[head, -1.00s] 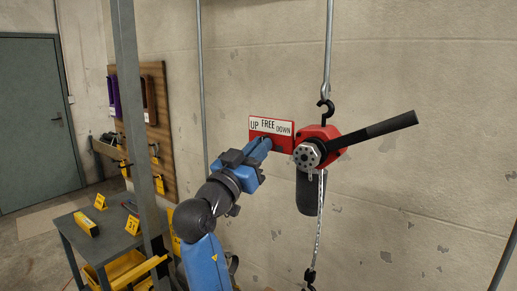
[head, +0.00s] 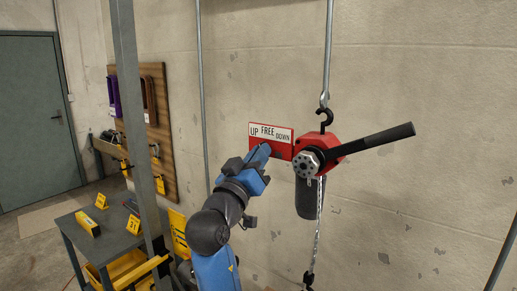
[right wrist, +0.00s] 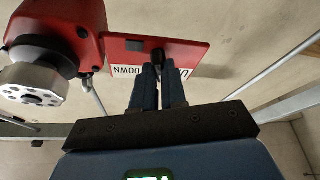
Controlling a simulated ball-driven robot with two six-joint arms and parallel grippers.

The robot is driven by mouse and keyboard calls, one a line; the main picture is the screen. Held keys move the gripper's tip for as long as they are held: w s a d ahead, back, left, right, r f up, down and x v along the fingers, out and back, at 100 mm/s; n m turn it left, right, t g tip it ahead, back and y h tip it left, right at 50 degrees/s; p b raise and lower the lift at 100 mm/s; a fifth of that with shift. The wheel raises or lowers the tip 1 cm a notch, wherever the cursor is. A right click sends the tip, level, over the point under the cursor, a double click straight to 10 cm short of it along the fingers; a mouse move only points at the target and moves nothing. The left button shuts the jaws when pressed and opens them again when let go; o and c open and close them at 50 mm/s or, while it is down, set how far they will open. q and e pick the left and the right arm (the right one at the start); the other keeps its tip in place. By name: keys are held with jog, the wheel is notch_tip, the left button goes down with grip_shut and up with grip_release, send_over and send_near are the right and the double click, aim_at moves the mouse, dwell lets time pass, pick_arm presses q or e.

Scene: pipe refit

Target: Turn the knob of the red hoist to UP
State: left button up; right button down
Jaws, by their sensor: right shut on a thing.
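The red hoist (head: 320,143) hangs from a hook against the wall, with a black lever sticking out to the right. Its red plate (head: 284,150) carries a label (head: 271,132) reading UP, FREE, DOWN from left to right. My right gripper (head: 264,151) is at the plate just below the label. In the right wrist view the label is upside down, and my right gripper (right wrist: 158,75) is shut on a small dark knob (right wrist: 157,55) in front of the plate. The fingers hide the label's middle. I cannot tell which word the knob points to. My left gripper is not in view.
A chain (head: 318,225) hangs below the hoist beside a dark cylinder. A grey post (head: 140,130) stands left of my arm. A table (head: 92,235) with yellow markers is at the lower left. The wall right of the hoist is clear.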

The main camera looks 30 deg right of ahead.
jog(key=shift+n+t+y+p, duration=0.7)
jog(key=shift+n+p, duration=0.55)
jog(key=shift+n, duration=0.65)
jog(key=c, duration=1.2)
grip_release()
jog(key=b+v, duration=0.4)
jog(key=v, duration=0.7)
